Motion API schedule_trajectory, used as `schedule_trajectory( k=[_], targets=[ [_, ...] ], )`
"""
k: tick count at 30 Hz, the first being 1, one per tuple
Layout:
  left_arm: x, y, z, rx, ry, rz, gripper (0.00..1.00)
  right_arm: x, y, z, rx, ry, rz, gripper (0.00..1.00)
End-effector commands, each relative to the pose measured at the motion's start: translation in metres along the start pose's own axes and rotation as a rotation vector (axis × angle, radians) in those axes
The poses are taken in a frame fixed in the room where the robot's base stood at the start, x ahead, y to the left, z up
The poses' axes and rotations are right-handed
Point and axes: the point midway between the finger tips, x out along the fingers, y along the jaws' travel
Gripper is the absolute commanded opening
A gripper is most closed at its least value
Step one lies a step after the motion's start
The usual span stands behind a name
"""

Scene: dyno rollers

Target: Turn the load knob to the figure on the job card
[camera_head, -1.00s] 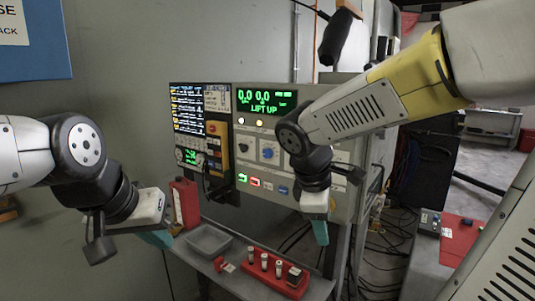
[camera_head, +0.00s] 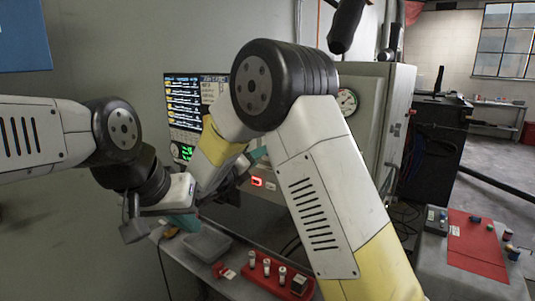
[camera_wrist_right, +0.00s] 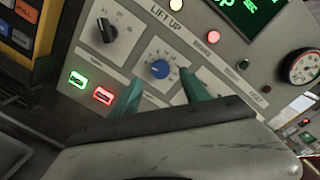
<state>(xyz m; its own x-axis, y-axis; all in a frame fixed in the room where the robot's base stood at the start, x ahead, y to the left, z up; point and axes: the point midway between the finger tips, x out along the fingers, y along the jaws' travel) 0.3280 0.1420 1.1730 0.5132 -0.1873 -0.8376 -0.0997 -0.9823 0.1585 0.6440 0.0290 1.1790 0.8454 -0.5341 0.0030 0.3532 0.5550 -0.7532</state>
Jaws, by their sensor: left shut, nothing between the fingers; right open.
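In the right wrist view, a blue knob (camera_wrist_right: 158,69) sits on a white dial on the grey panel. A black knob (camera_wrist_right: 106,31) is to its upper left. I cannot read which is the load knob. My right gripper (camera_wrist_right: 161,80) is open, its teal fingers on either side of the blue knob in the picture; contact cannot be told. In the head view, my right arm hides the knobs and most of the panel. A pale card (camera_head: 213,86) beside the screen may be the job card; its figure is unreadable. My left gripper (camera_head: 186,220) is shut and empty, left of the panel.
A lit green button (camera_wrist_right: 77,79) and red button (camera_wrist_right: 103,95) sit below the knobs. A gauge (camera_wrist_right: 305,67) is at the panel's right. Below the panel are a grey tray (camera_head: 207,247) and a red rack (camera_head: 255,273) with several small items.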

Motion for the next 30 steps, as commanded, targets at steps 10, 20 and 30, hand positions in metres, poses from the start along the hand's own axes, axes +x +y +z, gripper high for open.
schedule_trajectory(
  k=[10,20,30],
  targets=[
    [0.000,0.000,0.000,0.000,0.000,0.000,0.00,0.048,0.000,-0.001,0.002,0.004,0.000,0.53],
    [0.000,0.000,0.000,0.000,0.000,0.000,0.00,0.053,0.000,-0.001,0.003,0.004,0.000,0.53],
    [0.000,0.000,0.000,0.000,0.000,0.000,0.00,0.053,0.000,-0.001,0.003,0.004,0.000,0.00]
  ],
)
